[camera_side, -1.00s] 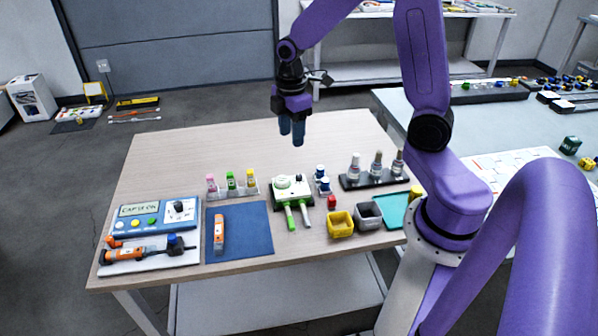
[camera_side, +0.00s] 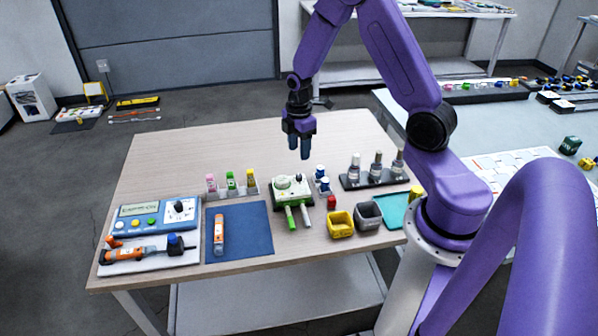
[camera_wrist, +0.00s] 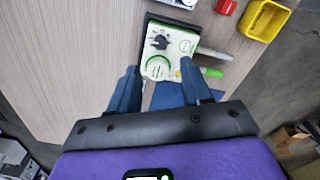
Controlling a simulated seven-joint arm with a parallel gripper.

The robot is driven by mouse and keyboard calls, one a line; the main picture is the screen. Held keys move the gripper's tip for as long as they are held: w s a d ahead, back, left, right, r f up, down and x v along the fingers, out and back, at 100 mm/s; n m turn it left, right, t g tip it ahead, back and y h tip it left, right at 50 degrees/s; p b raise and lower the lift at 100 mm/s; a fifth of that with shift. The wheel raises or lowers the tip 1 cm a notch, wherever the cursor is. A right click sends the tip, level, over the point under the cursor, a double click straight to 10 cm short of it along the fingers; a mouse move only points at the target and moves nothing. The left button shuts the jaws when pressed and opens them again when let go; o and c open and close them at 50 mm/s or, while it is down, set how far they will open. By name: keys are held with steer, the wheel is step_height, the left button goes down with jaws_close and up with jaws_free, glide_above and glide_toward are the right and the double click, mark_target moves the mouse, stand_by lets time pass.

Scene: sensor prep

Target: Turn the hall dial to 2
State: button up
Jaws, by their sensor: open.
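In the wrist view this unit (camera_wrist: 180,53) carries a black pointer knob (camera_wrist: 160,41) and a pale round part (camera_wrist: 157,68). A blue meter (camera_side: 152,216) at the table's left has another dark knob (camera_side: 179,206). I cannot read which is the hall dial, nor its setting. My gripper (camera_side: 305,156) is open and empty above and behind the white unit, pointing down. In the wrist view my gripper's fingers (camera_wrist: 160,72) flank the unit's near end.
A blue mat (camera_side: 239,245) holds an orange tool (camera_side: 218,233). Small bottles (camera_side: 231,184) stand behind it. A black rack (camera_side: 371,179), a red block (camera_side: 332,202), a yellow bin (camera_side: 341,224) and a grey bin (camera_side: 369,215) are to the right. The table's back is clear.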

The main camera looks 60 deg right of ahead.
mark_target(299, 176)
step_height(299, 176, down, 9)
steer(key=shift+f, duration=0.15)
stand_by(0.4)
jaws_close()
